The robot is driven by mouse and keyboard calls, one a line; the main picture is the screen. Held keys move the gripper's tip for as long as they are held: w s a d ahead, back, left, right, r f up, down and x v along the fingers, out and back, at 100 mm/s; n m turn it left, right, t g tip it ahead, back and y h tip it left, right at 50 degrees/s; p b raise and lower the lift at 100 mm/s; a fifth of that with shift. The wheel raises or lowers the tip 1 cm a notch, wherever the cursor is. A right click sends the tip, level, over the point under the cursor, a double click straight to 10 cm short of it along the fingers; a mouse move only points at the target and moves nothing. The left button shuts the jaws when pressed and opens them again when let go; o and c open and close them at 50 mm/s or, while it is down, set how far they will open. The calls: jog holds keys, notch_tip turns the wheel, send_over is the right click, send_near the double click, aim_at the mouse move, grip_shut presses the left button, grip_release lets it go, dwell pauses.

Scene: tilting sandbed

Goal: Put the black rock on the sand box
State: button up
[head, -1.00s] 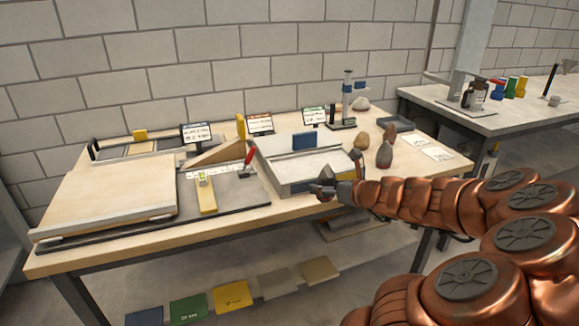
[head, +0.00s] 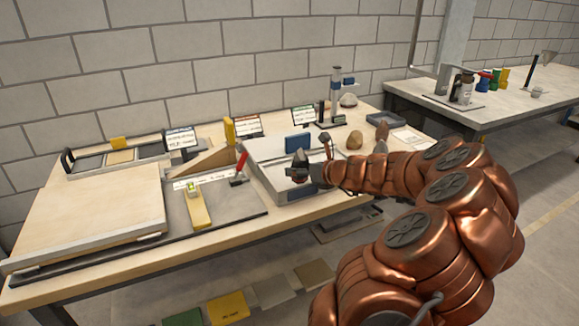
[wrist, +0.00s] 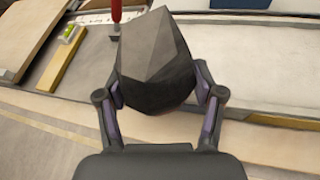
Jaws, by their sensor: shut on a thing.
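The black rock (wrist: 155,60) is dark and faceted, and fills the middle of the wrist view. My gripper (wrist: 158,95) is shut on it, with one finger on each side. In the head view, the rock (head: 298,165) shows as a dark shape at my gripper (head: 312,172), over the right front part of a shallow grey box with a pale top (head: 268,180). I cannot tell the height of the gap between them. A wide bed with a pale, sand-coloured top (head: 90,205) lies at the left of the table. I cannot tell for sure which one is the sand box.
A blue block (head: 298,143) stands at the back of the grey box. A red-handled lever (head: 240,165), a yellow bar with a level (head: 197,210) and a wooden wedge (head: 205,163) are to the left. A tan rock (head: 355,140) and a brown rock (head: 381,138) lie to the right.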

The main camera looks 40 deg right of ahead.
jog(key=w+d, duration=0.1)
jog(key=w, duration=0.1)
jog(key=w+d, duration=0.2)
jog(key=w, duration=0.1)
jog(key=w+d+f, duration=0.1)
jog(key=w, duration=0.2)
jog(key=shift+w+d+p, duration=0.2)
jog(key=shift+p, duration=0.1)
jog(key=shift+d+f, duration=0.1)
jog(key=shift+f, duration=1.55)
jog(key=shift+w+f, duration=0.1)
jog(key=o, duration=1.7)
jog(key=shift+s+r, duration=0.2)
jog(key=shift+s, duration=0.15)
jog(key=v, duration=1.1)
jog(key=shift+s, duration=0.15)
jog(key=shift+r, duration=0.1)
